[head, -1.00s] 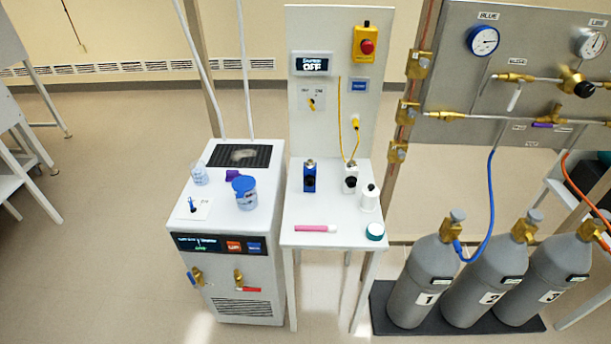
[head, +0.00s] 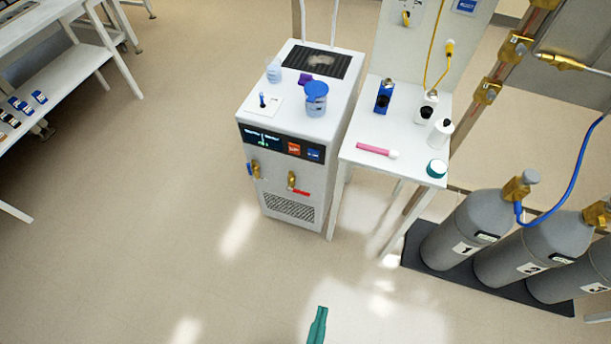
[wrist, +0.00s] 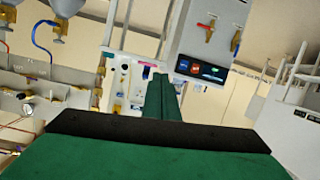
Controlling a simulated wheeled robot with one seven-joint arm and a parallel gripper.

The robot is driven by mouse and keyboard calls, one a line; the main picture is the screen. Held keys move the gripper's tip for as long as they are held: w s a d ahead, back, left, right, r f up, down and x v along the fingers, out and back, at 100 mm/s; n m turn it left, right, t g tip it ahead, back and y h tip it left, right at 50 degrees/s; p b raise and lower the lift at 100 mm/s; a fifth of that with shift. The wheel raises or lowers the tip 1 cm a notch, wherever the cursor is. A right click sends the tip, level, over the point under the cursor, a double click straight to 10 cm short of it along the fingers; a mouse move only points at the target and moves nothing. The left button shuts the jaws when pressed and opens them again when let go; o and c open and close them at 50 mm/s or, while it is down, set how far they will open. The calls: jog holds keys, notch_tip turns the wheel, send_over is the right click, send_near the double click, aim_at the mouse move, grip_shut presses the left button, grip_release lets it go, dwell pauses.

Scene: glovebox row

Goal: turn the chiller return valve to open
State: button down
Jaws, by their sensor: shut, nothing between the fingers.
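The white chiller (head: 280,212) stands in the upper middle of the head view. Its front has two brass valves. The left one has a blue handle (head: 249,169), roughly upright; the right one has a red handle (head: 301,193), roughly level and pointing right. I cannot read which is the return. In the wrist view the chiller is upside down, with the red handle (wrist: 205,26) left of the blue handle (wrist: 236,41). My green gripper (head: 318,318) is shut and empty, low in the head view, well apart from both valves. Its fingers (wrist: 162,90) also show in the wrist view.
A white side table (head: 403,160) with small bottles and a pink marker adjoins the chiller's right. Grey gas cylinders (head: 465,235) stand on a dark base further right. A shelved bench (head: 75,80) is at far left. The floor (head: 150,240) before the chiller is clear.

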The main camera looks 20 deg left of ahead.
aim_at(298, 191)
jog(key=w+a+f+n+g+y, duration=0.1)
jog(key=w+a+f+n+g, duration=0.1)
jog(key=w+a+f+n, duration=0.6)
jog(key=w+a+f+n+g+y, duration=0.1)
jog(key=w+f+n, duration=0.5)
jog(key=f+n, duration=0.65)
jog(key=w+a+f+n+h, duration=0.1)
jog(key=w+a+f+n, duration=0.1)
jog(key=w, duration=0.7)
jog(key=w+a+f+n, duration=0.2)
jog(key=w+a+n, duration=0.2)
jog(key=w+n, duration=0.3)
jog(key=w+a+f+n+h, duration=0.1)
jog(key=w+a+n, duration=0.3)
jog(key=w, duration=0.7)
jog(key=shift+w+f+h, duration=0.2)
jog(key=shift+f+h, duration=0.1)
jog(key=shift+f, duration=0.5)
jog(key=shift+w+n, duration=0.15)
jog(key=shift+n, duration=0.1)
